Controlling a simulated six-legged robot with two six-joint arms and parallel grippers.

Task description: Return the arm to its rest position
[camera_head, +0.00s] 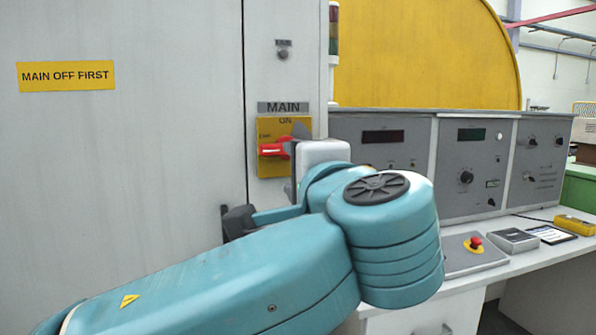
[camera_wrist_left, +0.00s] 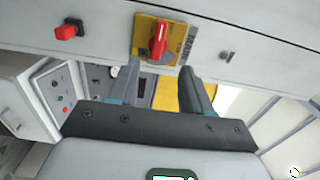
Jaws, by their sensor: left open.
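The main switch has a red handle (camera_head: 272,148) on a yellow plate (camera_head: 267,168), below a "MAIN" label on the grey cabinet. In the head view the handle lies sideways, and my gripper hides part of it. In the left wrist view the red handle (camera_wrist_left: 158,40) stands beyond my fingertips, roughly between them. My left gripper (camera_wrist_left: 162,72) is open, with its two fingers apart and nothing gripped. My left arm is stretched out in front of the cabinet, its hand close to the switch. My right gripper is not in view.
A "MAIN OFF FIRST" sign (camera_head: 66,76) is on the cabinet. To the right, a grey control console (camera_head: 470,165) stands on a white desk with a red emergency button (camera_head: 475,242). Another red part (camera_wrist_left: 68,30) sticks out from the panel in the wrist view.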

